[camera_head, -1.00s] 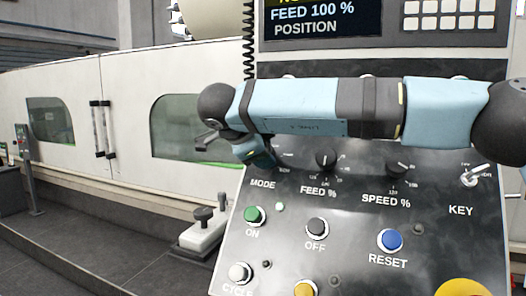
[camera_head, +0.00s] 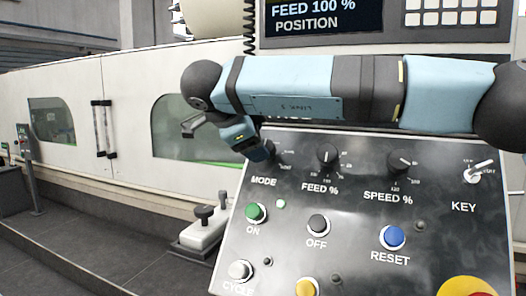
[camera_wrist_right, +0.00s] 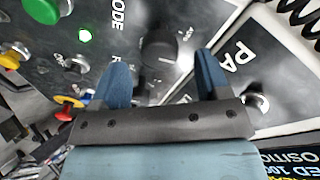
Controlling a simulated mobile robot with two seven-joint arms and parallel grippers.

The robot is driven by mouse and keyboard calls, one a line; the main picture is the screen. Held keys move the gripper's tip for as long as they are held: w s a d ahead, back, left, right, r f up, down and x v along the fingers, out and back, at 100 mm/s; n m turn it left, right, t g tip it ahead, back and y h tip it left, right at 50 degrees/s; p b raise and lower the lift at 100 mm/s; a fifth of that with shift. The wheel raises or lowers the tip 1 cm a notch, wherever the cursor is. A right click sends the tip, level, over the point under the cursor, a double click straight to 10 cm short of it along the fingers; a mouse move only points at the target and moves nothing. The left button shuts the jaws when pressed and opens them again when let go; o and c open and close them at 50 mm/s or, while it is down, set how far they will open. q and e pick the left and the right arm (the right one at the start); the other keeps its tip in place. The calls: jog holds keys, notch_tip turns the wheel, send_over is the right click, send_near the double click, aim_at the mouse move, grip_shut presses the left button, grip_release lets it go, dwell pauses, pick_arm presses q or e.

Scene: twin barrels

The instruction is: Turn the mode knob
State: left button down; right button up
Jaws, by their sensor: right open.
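The mode knob (camera_wrist_right: 158,46) is a dark round knob on the grey panel, seen in the right wrist view beyond and between my fingertips. Whether the fingers reach beside it or stop short of it I cannot tell. In the head view my right gripper (camera_head: 262,151) is over the upper left of the panel, above the MODE label (camera_head: 264,181), and largely hides the knob. My right gripper (camera_wrist_right: 163,60) is open, its two blue fingers spread and nothing gripped. My left gripper is out of view.
The FEED % knob (camera_head: 328,154) and SPEED % knob (camera_head: 400,161) are to the right, with the key switch (camera_head: 474,174) beyond. The green ON button (camera_head: 255,212), OFF button (camera_head: 317,224) and blue RESET button (camera_head: 391,237) are below. My right arm crosses above the panel.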

jog(key=b+v, duration=0.1)
jog(key=v, duration=0.8)
jog(key=shift+s+a+r, duration=0.2)
jog(key=shift+r, duration=0.05)
